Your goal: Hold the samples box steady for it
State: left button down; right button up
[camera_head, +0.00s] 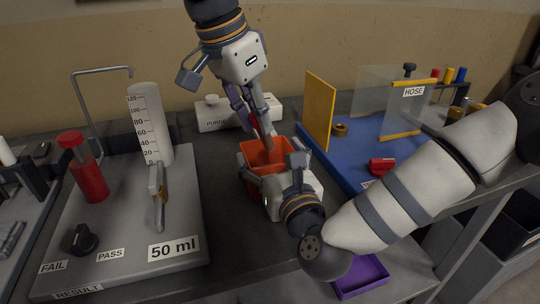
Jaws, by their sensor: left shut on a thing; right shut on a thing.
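The samples box, which I take to be the orange open-topped box (254,152), stands at the middle of the dark bench. My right gripper (273,168) is at its near side, with its fingers shut on the box. The gripper hides much of the box's front. My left gripper (255,118) points down from above, just over the box's opening. It is shut on a slim, dark reddish thing (257,126), largely hidden between the fingers. The lower end of the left gripper reaches the box's mouth. The inside of the box is only partly visible.
A grey station with a measuring cylinder (150,125), red bottle (87,170) and tap (159,195) stands at left. A white PURGE unit (212,112) is behind. A blue tray (345,165) with a yellow panel (319,110) is right. A purple tray (362,277) sits in front.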

pick_arm(q)
jog(key=shift+f, duration=1.1)
jog(key=c, duration=1.4)
grip_release()
jog(key=shift+o, duration=0.2)
jog(key=shift+r, duration=0.1)
jog(key=v, duration=1.1)
jog(key=shift+r, duration=0.4)
jog(key=shift+s+a, duration=0.15)
